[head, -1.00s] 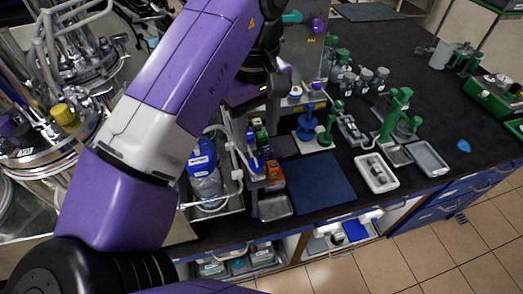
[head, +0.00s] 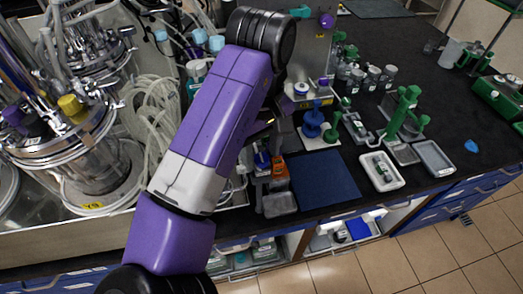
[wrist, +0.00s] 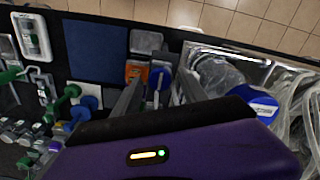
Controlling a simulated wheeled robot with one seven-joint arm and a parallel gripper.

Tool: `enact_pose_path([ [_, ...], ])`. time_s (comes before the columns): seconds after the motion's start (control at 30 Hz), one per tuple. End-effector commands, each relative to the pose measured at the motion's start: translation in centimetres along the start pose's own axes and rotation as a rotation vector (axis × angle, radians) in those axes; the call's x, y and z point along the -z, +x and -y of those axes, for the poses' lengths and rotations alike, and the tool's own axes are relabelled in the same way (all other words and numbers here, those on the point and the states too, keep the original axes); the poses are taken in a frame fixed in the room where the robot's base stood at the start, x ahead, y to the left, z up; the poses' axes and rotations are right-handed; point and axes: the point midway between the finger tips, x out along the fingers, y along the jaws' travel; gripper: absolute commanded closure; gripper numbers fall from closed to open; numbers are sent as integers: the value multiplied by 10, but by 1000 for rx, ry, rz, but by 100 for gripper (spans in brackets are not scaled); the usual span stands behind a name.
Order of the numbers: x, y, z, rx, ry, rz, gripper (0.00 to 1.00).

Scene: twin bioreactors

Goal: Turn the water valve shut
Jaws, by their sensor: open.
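No part is clearly labelled as the water valve. A blue lever-like handle (wrist: 157,80) lies between my fingertips in the wrist view, beside an orange block (wrist: 137,73). In the head view the blue part (head: 262,160) and orange block (head: 279,167) stand at the bench's front, partly hidden by my arm. My gripper (wrist: 160,77) is open, its fingers either side of the handle in the picture; contact cannot be told. A teal handle (head: 300,12) and purple knob (head: 327,20) are on a grey box at the back.
A blue-capped bottle (wrist: 258,104) and clear tubing (wrist: 296,92) lie right of my gripper in the wrist view. A blue mat (head: 325,180), white tray (head: 381,171) and green stand (head: 404,112) are on the right. Steel bioreactor vessels (head: 80,155) fill the left.

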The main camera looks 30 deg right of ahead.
Motion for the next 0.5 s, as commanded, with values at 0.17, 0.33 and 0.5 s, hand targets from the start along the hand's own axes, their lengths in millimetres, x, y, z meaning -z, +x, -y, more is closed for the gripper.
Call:
enact_pose_path([
  [0.17,0,0,0,0,0,0,79],
  [0.33,0,0,0,0,0,0,100],
  [0.5,0,-1,0,0,8,0,100],
])
